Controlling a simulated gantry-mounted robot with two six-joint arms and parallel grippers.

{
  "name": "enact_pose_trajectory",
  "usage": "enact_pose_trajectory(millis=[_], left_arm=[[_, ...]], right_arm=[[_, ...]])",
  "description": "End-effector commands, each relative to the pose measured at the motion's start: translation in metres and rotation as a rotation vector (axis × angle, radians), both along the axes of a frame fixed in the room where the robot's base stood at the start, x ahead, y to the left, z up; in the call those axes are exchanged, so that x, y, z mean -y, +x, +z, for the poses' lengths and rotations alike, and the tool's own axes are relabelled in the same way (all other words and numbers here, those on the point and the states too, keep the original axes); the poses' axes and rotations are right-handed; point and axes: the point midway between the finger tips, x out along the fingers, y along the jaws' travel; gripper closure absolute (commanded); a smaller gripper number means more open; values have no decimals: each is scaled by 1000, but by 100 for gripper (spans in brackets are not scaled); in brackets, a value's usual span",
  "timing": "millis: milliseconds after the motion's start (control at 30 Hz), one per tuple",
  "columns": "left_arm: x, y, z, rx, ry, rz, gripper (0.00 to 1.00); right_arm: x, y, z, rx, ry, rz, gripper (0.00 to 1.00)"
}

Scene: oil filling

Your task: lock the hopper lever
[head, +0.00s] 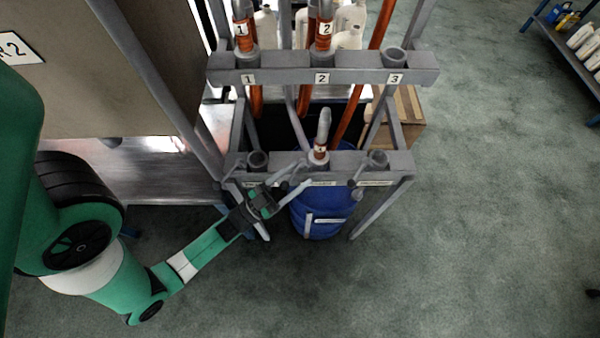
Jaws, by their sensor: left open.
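My left gripper (297,178) is open, with its two thin grey fingers reaching up and right in front of the lower bar (340,168) of a grey metal rack. It is left of the middle socket, and its fingers overlap the bar's lower edge in the picture; I cannot tell whether they touch anything. No hopper lever can be told apart for certain. A blue drum (318,205) stands under the rack, with a pale T-shaped piece (323,219) on its front, right of and below the gripper. My right gripper is out of view.
The upper rack bar (345,77) carries sockets marked 1, 2 and 3, with copper-coloured pipes. A nozzle (322,135) stands in the lower middle socket. A large beige panel (105,80) is at left.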

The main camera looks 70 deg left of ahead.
Motion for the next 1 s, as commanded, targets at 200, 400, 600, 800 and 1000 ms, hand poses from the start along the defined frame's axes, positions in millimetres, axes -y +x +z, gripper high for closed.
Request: enact_pose_trajectory(millis=[200, 400, 600, 800, 1000], left_arm=[[0, 0, -1, 0, 0, 0, 55], [0, 0, -1, 0, 0, 0, 91], [0, 0, 0, 0, 0, 0, 100], [0, 0, 0, 0, 0, 0, 100], [0, 0, 0, 0, 0, 0, 100]], right_arm=[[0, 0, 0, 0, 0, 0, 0], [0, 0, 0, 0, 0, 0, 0], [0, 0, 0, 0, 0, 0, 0], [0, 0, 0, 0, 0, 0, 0], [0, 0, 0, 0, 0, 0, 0]])
